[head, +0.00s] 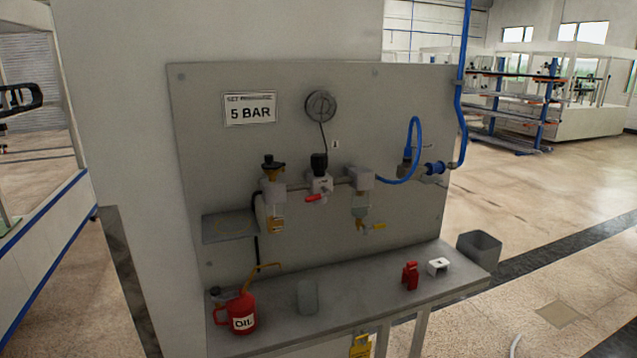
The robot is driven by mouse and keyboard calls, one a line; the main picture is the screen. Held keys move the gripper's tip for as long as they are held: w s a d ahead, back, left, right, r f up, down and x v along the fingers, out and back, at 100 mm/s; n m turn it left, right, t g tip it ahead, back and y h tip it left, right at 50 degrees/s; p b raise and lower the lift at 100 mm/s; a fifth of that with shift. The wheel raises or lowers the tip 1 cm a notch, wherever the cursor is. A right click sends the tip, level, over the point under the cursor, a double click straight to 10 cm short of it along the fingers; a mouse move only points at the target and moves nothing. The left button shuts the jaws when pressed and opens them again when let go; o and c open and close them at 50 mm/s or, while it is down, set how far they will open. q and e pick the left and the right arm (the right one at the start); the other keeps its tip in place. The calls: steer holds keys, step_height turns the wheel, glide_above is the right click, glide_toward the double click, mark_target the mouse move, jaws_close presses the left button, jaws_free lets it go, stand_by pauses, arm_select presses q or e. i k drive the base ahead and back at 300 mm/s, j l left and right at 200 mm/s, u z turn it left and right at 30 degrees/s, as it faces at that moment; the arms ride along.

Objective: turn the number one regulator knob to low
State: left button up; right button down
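A grey panel (400,110) carries an air line with several units. A black knob (319,162) sits on top of the white middle regulator body (321,184). A small tag (335,144) is beside the knob; its mark is too small to read surely. A round gauge (320,105) is above, with a dark line running down toward the knob. I cannot make out the knob's setting or a low mark. A red lever (316,198) is just below the regulator body. Neither of my grippers is in view.
A brass unit with a dark top (273,180) is left of the regulator; a bowl unit (361,200) is right. A small shelf (228,228) juts out at left. The bench (360,300) below holds a red oil can (240,312), a grey cup (308,297) and small red and white items.

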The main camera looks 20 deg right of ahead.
mark_target(318, 161)
steer(key=l+u, duration=0.1)
steer(key=u, duration=0.25)
steer(key=l+u, duration=0.15)
steer(key=u, duration=0.15)
steer(key=l+u, duration=0.15)
steer(key=u, duration=0.2)
steer(key=l+u, duration=0.3)
steer(key=l, duration=0.25)
steer(key=k+l+u, duration=0.15)
steer(key=l+u, duration=0.15)
steer(key=l, duration=0.2)
steer(key=k+l, duration=0.15)
steer(key=l, duration=0.2)
steer(key=k+l+u, duration=0.15)
steer(key=l, duration=0.2)
steer(key=k+l, duration=0.1)
steer(key=l, duration=0.3)
steer(key=u, duration=0.05)
